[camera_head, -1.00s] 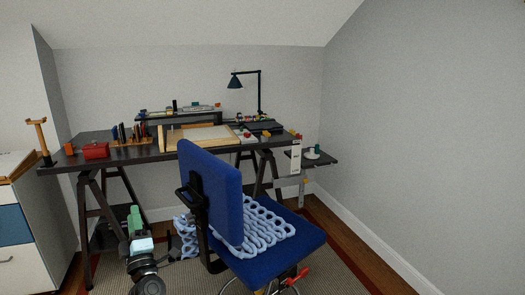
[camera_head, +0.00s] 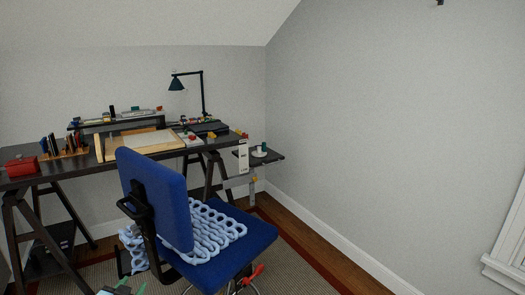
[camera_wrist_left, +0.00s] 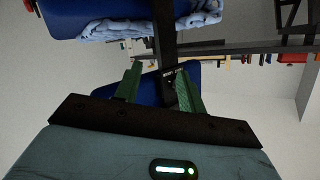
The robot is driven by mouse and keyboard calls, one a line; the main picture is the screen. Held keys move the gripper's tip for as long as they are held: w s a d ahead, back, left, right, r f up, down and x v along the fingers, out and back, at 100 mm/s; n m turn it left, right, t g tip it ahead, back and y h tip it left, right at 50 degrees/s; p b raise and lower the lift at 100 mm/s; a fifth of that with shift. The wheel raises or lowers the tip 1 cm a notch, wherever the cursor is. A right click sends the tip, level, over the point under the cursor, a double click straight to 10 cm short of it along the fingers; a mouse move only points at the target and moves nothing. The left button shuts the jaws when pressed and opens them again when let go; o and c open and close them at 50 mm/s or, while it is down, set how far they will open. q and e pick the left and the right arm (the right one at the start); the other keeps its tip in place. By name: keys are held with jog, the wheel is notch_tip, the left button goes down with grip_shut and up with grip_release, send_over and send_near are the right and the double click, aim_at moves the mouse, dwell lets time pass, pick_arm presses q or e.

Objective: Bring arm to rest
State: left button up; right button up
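My left gripper (camera_wrist_left: 158,85) shows in the left wrist view with its two green fingers apart. Nothing is clearly held between them. Parts of the blue desk chair (camera_wrist_left: 100,12) and its black frame show beyond the fingers. In the head view only a small bit of my left gripper (camera_head: 122,289) shows at the bottom edge, left of the blue chair (camera_head: 245,250). My right gripper is in neither view.
A light blue knitted throw (camera_head: 215,225) lies on the chair seat. Behind stands a dark desk (camera_head: 90,158) with a lamp (camera_head: 187,80), a red box (camera_head: 22,166) and a wooden board (camera_head: 150,140). The right wall side has free floor.

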pick_arm(q)
jog(key=s+d+f+g+h, duration=0.1)
jog(key=s+d+f, duration=0.2)
jog(key=s+f, duration=0.25)
jog(key=s+d+f+g, duration=0.1)
jog(key=s+d+f, duration=0.25)
jog(key=s, duration=0.25)
jog(key=s+d+f+g, duration=0.1)
jog(key=s+d+f, duration=0.1)
jog(key=s, duration=0.8)
jog(key=s+d+f+g+h, duration=0.1)
jog(key=s+d+f, duration=0.2)
jog(key=s, duration=0.7)
jog(key=s+d+f+n+g+h, duration=0.1)
jog(key=s+d, duration=0.4)
jog(key=s, duration=0.6)
jog(key=shift+f+g, duration=0.4)
jog(key=shift+f, duration=0.35)
